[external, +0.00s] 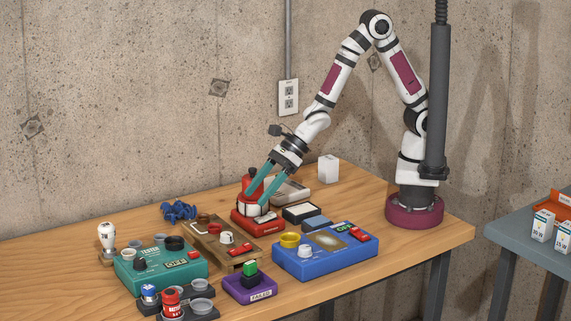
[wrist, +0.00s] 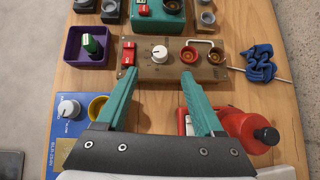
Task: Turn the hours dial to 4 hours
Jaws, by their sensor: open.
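My gripper (external: 257,204) is open and empty, with its teal fingers pointing down over the red box (external: 271,222). In the wrist view the fingertips (wrist: 159,73) are spread apart. A round white dial (wrist: 159,53) on the brown wooden panel (wrist: 214,73) shows beyond the gap between them, apart from both. That dial also shows in the external view (external: 227,238). A grey-white dial (wrist: 69,109) sits on the blue box (external: 340,262). I cannot read which dial is marked in hours, nor any setting. The gripper hides part of the red box.
A red bottle (wrist: 247,130) stands close beside my right finger in the wrist view. A teal box (external: 155,283), a purple tray (external: 238,291) and a blue tangled piece (external: 179,211) stand around the wooden panel. Bare tabletop (external: 60,248) lies at the left.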

